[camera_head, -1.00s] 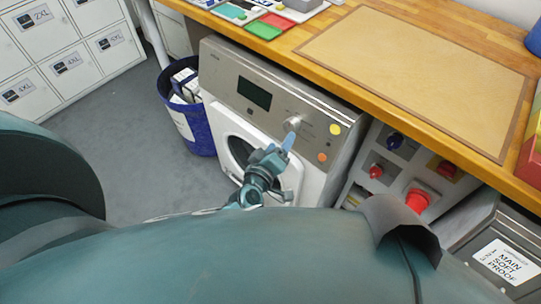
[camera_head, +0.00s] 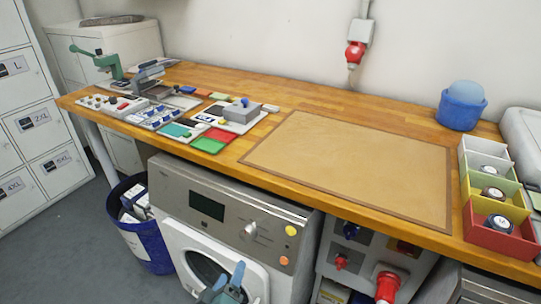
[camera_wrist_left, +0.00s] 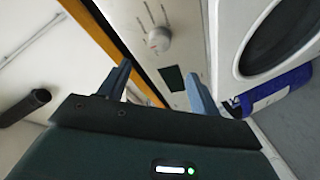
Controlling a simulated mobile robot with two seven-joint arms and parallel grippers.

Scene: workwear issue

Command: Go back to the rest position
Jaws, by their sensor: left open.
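My left gripper (camera_head: 229,284) is at the bottom of the head view, in front of the washing machine (camera_head: 178,190) and its round door. Its two fingers are apart, with nothing between them. In the left wrist view the fingers (camera_wrist_left: 160,88) stand apart, with the machine's grey panel and its dial (camera_wrist_left: 159,39) beyond them. I cannot tell from the pictures whether the fingers touch the machine. My right gripper is out of view.
A wooden worktop (camera_head: 290,112) runs above the machine, with a tan mat (camera_head: 350,165), small trays and tools on it. A blue bin (camera_head: 143,235) stands left of the machine. A panel with red sockets (camera_head: 387,285) is to the right. Lockers (camera_head: 40,130) stand at far left.

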